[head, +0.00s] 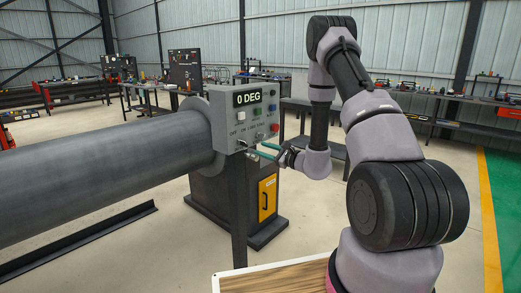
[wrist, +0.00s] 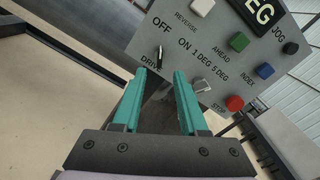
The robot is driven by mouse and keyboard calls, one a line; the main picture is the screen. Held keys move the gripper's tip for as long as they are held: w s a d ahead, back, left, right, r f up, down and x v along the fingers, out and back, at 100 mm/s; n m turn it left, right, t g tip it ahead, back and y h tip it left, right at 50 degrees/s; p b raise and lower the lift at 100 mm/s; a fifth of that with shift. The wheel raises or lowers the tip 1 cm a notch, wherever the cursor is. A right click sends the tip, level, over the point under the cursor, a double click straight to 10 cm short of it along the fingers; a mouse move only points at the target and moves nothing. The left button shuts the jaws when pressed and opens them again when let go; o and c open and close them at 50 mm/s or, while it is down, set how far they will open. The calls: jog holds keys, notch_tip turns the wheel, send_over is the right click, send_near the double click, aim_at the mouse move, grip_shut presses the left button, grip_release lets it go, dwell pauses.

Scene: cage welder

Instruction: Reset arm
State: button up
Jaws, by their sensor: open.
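My gripper (head: 263,151) is in front of the lower edge of the grey control panel (head: 221,107) in the head view. In the wrist view its two teal fingers (wrist: 159,98) are apart with nothing between them. They point at the panel's lower edge, near the black drive switch lever (wrist: 159,54) and a grey knob (wrist: 201,86). I cannot tell whether a finger touches either one. The panel's display (head: 248,98) reads "0 DEG". My arm rises from the lower right, bends over at the top and comes down to the gripper.
A large grey pipe (head: 90,165) runs left from the machine. A post holds the panel, and a cabinet with a yellow door (head: 267,197) stands behind it. A wooden board (head: 270,280) is near me. Workbenches (head: 465,128) line the back.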

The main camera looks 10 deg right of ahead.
jog(key=s+a+r+n+g+y, duration=0.2)
jog(key=s+a+r+n+g, duration=0.25)
jog(key=r, duration=0.35)
jog(key=s+a+r+n+g+y, duration=0.35)
jog(key=s+a+r+n, duration=0.2)
jog(key=r, duration=0.25)
jog(key=s+r+n+g+h, duration=0.2)
jog(key=s+r+g, duration=0.1)
jog(key=s, duration=0.4)
jog(key=s+r+n+g+h, duration=0.2)
jog(key=s+r+n+h, duration=0.1)
jog(key=s, duration=0.4)
jog(key=s+d+r+n+t+h, duration=0.3)
jog(key=s+d+r+t+h, duration=0.2)
jog(key=s+d+h, duration=0.4)
jog(key=s+d+r, duration=0.1)
jog(key=d, duration=0.2)
jog(key=shift+s+d+t, duration=0.15)
jog(key=shift+d+t, duration=0.15)
